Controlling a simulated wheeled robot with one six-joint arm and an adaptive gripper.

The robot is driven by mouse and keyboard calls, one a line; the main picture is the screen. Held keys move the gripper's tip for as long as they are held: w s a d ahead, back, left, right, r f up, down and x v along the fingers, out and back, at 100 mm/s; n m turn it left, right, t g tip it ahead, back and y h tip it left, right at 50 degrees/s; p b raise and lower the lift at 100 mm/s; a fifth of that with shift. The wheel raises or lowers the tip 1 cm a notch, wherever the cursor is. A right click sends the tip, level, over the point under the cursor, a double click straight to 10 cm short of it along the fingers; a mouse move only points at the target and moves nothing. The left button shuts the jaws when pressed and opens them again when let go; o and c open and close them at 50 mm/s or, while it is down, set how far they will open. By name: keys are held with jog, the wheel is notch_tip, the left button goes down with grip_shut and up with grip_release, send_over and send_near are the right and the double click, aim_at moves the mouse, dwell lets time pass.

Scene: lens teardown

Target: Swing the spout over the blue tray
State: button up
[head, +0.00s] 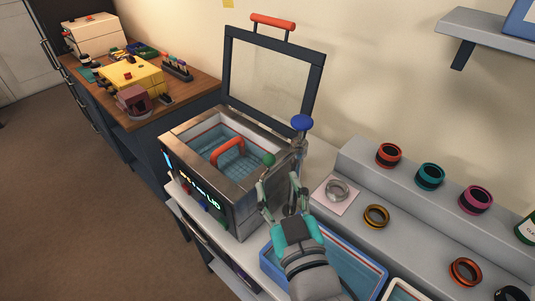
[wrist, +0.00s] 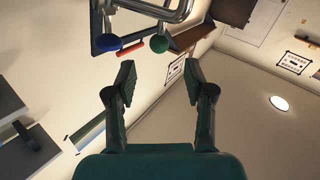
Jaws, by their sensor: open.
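The spout is part of a metal pipe fitting (head: 300,150) at the right rear corner of the cleaner, with a blue knob (head: 302,122) on top and a green knob (head: 268,159) toward the tank. My arm partly hides it. In the wrist view its curved metal tube (wrist: 170,10) crosses the top, with the blue knob (wrist: 109,42) and green knob (wrist: 159,43) beyond my fingertips. The blue tray (head: 374,273) lies at the front right, partly under my arm. My gripper (head: 282,186) is open and empty, fingers up, just in front of the fitting; I cannot tell whether it touches.
The cleaner (head: 228,205) has its framed lid (head: 272,80) raised and a red-handled basket (head: 227,152) inside. A stepped grey shelf (head: 400,205) with coloured rings stands right. A metal ring (head: 338,190) lies on a white pad beside my gripper. A wooden bench (head: 190,90) is at left.

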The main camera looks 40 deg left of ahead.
aim_at(271, 164)
jog(key=x, duration=0.8)
jog(key=shift+w, duration=0.1)
grip_shut()
